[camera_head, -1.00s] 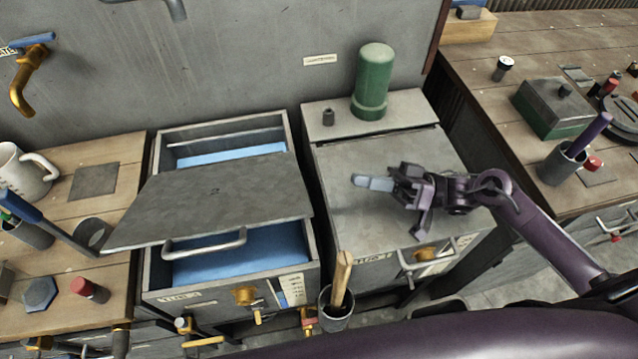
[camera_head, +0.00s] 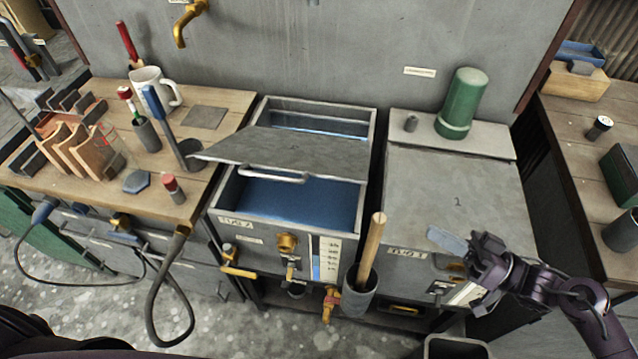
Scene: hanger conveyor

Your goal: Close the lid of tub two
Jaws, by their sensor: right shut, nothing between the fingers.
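Tub two (camera_head: 240,262) is a grey metal tub with blue liquid in it, left of tub one. Its grey lid (camera_head: 290,148) sits tilted and askew across the middle of the opening, with liquid showing in front of it and behind it. The lid's bar handle (camera_head: 272,174) is at its front edge. My right gripper (camera_head: 450,240) is shut and empty near the front edge of tub one's closed lid (camera_head: 450,190), to the right of tub two and apart from its lid. My left gripper is not in view.
A cup with a wooden-handled tool (camera_head: 372,250) stands up between the tub fronts. A green cylinder (camera_head: 462,103) stands behind tub one's lid. A bench with a mug (camera_head: 155,90) and tools is at left. Valves (camera_head: 288,243) stick out of tub two's front.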

